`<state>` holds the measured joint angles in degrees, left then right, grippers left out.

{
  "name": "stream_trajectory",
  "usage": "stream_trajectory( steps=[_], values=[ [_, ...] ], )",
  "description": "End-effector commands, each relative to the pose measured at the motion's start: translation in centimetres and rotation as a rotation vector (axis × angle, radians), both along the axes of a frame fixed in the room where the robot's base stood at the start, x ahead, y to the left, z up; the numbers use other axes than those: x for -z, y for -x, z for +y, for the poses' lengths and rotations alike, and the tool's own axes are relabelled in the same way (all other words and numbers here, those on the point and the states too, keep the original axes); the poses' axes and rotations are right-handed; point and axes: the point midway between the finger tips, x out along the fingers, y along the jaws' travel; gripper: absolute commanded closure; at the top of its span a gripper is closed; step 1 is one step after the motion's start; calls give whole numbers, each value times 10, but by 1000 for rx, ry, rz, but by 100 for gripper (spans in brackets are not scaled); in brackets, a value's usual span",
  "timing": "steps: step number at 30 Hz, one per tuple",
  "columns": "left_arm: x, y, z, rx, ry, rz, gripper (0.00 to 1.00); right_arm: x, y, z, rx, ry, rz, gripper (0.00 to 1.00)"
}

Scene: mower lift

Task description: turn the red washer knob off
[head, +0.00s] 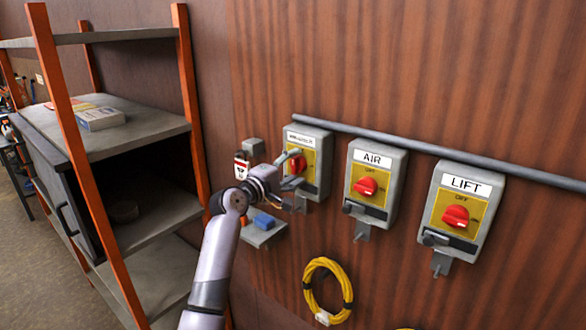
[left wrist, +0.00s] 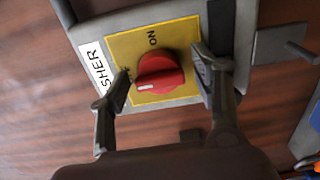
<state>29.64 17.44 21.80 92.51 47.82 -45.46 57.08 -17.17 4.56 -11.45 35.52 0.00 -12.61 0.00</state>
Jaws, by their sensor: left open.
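The washer switch box (head: 322,150) is the leftmost of three grey boxes on the wooden wall, with its sign partly hidden in the head view. Its red knob (left wrist: 160,75) sits on a yellow plate (left wrist: 118,45) in the left wrist view. The knob's white mark is at its left end, toward the "SHER" sign; "ON" is printed above in that view. The lettering near the left finger is covered. My left gripper (left wrist: 162,70) is open, one finger on each side of the knob, with gaps visible. In the head view my left gripper (head: 296,178) partly hides the knob.
The AIR box (head: 394,165) and LIFT box (head: 489,190), each with a red knob, are to the right under a grey pipe (head: 450,152). A yellow coiled cord (head: 311,290) hangs below. A small ledge with a blue item (head: 263,221) and orange-framed shelves (head: 150,125) are left.

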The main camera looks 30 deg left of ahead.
Motion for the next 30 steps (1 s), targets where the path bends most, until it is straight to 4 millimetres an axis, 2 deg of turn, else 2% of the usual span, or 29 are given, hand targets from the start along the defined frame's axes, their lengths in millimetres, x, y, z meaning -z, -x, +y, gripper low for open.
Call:
stream_trajectory(
  steps=[5,8,21,25,30],
  values=[
    [0,4,1,0,-1,-1,42,0,0,-2,-1,2,0,60],
    [0,15,2,-1,-2,0,42,0,0,-1,-1,1,0,60],
    [1,101,8,-2,-2,1,42,0,0,0,0,0,0,60],
    [1,114,9,0,0,1,42,0,0,0,0,0,0,60],
    [0,120,10,0,0,0,42,0,0,0,0,0,0,60]
  ],
)
